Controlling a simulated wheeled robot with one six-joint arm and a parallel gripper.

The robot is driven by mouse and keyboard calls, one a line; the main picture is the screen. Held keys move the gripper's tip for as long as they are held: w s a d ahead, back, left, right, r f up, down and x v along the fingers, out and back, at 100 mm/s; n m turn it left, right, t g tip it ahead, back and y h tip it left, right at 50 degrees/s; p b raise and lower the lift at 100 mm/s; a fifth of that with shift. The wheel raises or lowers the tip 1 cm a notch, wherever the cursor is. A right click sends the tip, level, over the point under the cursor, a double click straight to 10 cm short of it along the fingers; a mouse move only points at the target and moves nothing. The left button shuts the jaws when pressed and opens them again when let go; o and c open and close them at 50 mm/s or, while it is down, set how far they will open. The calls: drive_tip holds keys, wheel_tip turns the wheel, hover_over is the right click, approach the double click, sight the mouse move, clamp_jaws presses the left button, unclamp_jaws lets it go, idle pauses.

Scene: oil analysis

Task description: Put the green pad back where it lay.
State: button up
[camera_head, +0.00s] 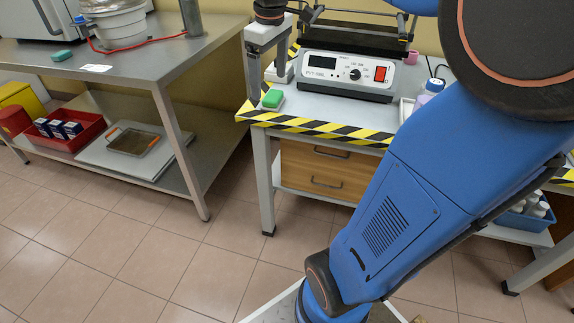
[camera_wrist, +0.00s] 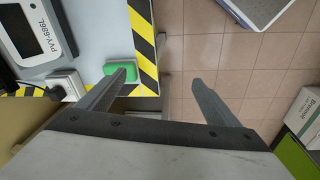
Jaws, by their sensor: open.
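A green pad (camera_head: 272,98) lies near the front left corner of the table with yellow-black edging, on a pale base or patch. It also shows in the wrist view (camera_wrist: 122,69), partly hidden behind one finger. My gripper (camera_wrist: 157,82) is open and empty. In the wrist view one finger overlaps the pad and the other is over the floor, past the striped edge. The gap between fingertips and pad cannot be told. In the head view my gripper hangs just behind the pad. A smaller teal-green block (camera_head: 62,56) lies on the steel table at left.
A control unit (camera_head: 345,72) with a display and red switch stands behind the pad; it also shows in the wrist view (camera_wrist: 35,30). A white plug block (camera_wrist: 66,86) with a black cable is near the pad. The steel table (camera_head: 150,65) holds a white bucket (camera_head: 118,25).

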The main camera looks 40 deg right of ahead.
drive_tip(key=s+a+f+m+t, duration=0.1)
drive_tip(key=s+a+f, duration=0.3)
drive_tip(key=s, duration=0.6)
drive_tip(key=s+a+f+m+t, duration=0.2)
drive_tip(key=s+a+f+m, duration=0.2)
drive_tip(key=s+f, duration=0.4)
drive_tip(key=shift+s+a, duration=0.15)
drive_tip(key=shift+s, duration=0.8)
